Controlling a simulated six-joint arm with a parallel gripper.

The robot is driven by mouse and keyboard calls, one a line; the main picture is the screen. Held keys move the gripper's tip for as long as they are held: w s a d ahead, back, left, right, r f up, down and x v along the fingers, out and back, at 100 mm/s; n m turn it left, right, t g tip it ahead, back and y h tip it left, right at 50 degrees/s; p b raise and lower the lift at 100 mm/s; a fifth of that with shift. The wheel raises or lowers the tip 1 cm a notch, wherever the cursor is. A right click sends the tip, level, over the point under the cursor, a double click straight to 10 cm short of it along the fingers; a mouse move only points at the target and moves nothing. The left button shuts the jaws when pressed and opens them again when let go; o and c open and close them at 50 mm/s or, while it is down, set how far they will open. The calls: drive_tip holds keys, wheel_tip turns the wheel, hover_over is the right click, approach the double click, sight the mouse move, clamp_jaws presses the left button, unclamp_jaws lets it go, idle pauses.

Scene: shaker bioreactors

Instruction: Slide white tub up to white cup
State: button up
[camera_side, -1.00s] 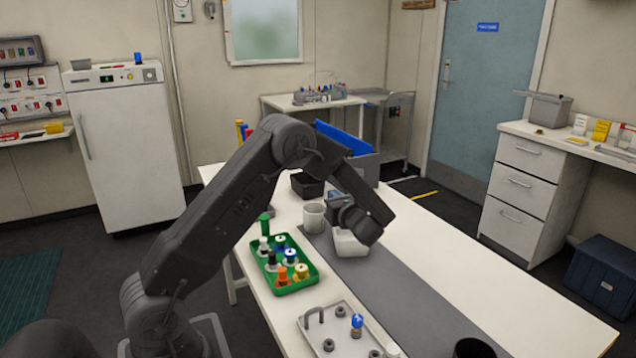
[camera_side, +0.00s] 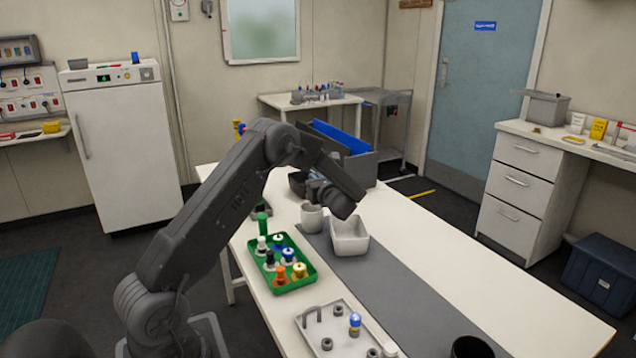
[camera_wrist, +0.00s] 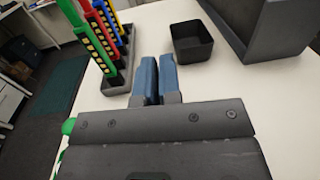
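The white tub (camera_side: 349,240) is an open rectangular container standing upright on the grey strip of the table in the side view. The white cup (camera_side: 311,219) stands upright just left of it. Their near sides are very close; I cannot tell whether they touch. My gripper (camera_side: 318,188) is above and behind the cup in the side view, partly hidden by my wrist. In the wrist view its two blue fingers (camera_wrist: 159,62) are together with nothing between them. Neither tub nor cup shows in the wrist view.
A black bin (camera_wrist: 192,43) and a larger grey bin (camera_wrist: 262,30) lie beyond the fingers. A rack of coloured holders (camera_wrist: 118,50) is at left. A green tray (camera_side: 284,284) of bottles and a white tray (camera_side: 342,338) stand nearer.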

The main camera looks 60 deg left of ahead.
drive_tip(key=shift+o, duration=1.4)
drive_tip(key=shift+s+d+f+n+g+h, duration=0.15)
drive_tip(key=shift+s+n+g+h, duration=0.2)
drive_tip(key=shift+n+g, duration=0.2)
drive_tip(key=shift+o, duration=1)
drive_tip(key=s+d+f+n+g+h, duration=0.1)
drive_tip(key=n, duration=0.1)
drive_tip(key=s+d+f+n+g+h, duration=0.1)
drive_tip(key=n+h, duration=0.1)
drive_tip(key=shift+s+d+g+h, duration=0.15)
drive_tip(key=shift+d+g+h, duration=0.1)
drive_tip(key=shift+g, duration=0.1)
drive_tip(key=d+f+n+g+h, duration=0.1)
drive_tip(key=d+n+h, duration=0.3)
drive_tip(key=d+h, duration=0.1)
wheel_tip(320, 180, up, 4)
drive_tip(key=n+t+h, duration=0.4)
drive_tip(key=n+h, duration=0.2)
drive_tip(key=h, duration=0.2)
hover_over(358, 255)
drive_tip(key=shift+s+d+m, duration=0.2)
drive_tip(key=shift+d+m, duration=0.05)
drive_tip(key=shift+d, duration=0.2)
drive_tip(key=shift+f+g, duration=0.1)
drive_tip(key=shift+g, duration=0.2)
drive_tip(key=f, duration=0.9)
drive_tip(key=a+f, duration=0.1)
drive_tip(key=f, duration=0.3)
drive_tip(key=shift+w+f, duration=0.15)
drive_tip(key=shift+f, duration=0.2)
